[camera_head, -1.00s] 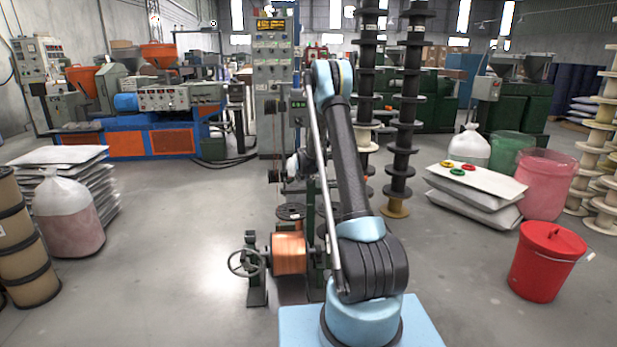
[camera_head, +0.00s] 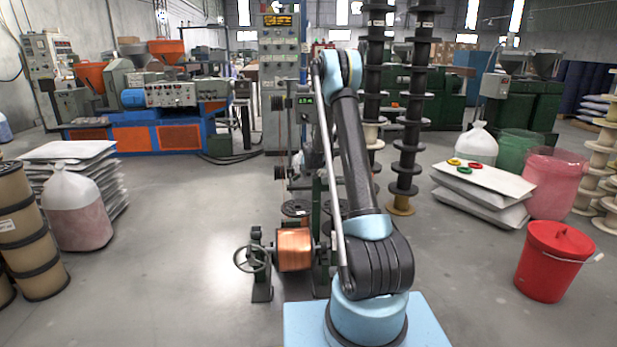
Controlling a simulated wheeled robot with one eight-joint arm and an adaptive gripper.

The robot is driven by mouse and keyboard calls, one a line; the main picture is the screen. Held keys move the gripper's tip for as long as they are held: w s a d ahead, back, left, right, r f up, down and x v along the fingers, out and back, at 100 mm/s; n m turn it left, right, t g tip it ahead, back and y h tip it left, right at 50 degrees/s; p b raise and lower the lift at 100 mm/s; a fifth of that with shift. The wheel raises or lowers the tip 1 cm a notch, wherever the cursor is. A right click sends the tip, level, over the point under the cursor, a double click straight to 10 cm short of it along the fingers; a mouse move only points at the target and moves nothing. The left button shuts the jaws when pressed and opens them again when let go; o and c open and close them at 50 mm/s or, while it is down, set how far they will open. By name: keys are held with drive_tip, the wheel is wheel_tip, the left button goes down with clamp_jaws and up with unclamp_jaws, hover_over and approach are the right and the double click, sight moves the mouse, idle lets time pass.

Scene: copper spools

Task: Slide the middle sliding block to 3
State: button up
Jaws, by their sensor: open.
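I cannot make out the middle sliding block or any number scale. A tall grey control panel (camera_head: 280,60) with an orange display and rows of small controls stands behind my arm, left of centre. A smaller box with a green readout (camera_head: 305,101) is in front of its right side. My arm rises from its light blue base at the bottom, bends at the top and goes down behind its own dark link. My gripper is hidden behind the arm, so its fingers and their distance from the panel do not show.
A copper spool (camera_head: 294,249) on a green stand with a handwheel (camera_head: 249,259) is close on the left of my arm. A red bucket (camera_head: 553,262) stands at right, near stacked sacks (camera_head: 484,183). The grey floor (camera_head: 180,240) at left is open.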

drive_tip(key=v, duration=0.9)
drive_tip(key=shift+s+r, duration=0.1)
drive_tip(key=s+d+r+g, duration=0.1)
drive_tip(key=s+r, duration=0.3)
drive_tip(key=s, duration=0.6)
drive_tip(key=s+d+r+g, duration=0.15)
drive_tip(key=s+r, duration=0.25)
drive_tip(key=s, duration=0.6)
drive_tip(key=s+d+r+g, duration=0.15)
drive_tip(key=s+r, duration=0.25)
drive_tip(key=s, duration=0.6)
drive_tip(key=s+f+g, duration=0.1)
drive_tip(key=s+f, duration=0.2)
drive_tip(key=s, duration=0.8)
drive_tip(key=s+d+f+g, duration=0.1)
drive_tip(key=s+f, duration=0.2)
drive_tip(key=s, duration=0.8)
drive_tip(key=s+f, duration=0.3)
drive_tip(key=s, duration=0.8)
drive_tip(key=shift+s+d+g, duration=0.3)
drive_tip(key=shift+d+g, duration=0.05)
drive_tip(key=shift+g, duration=0.05)
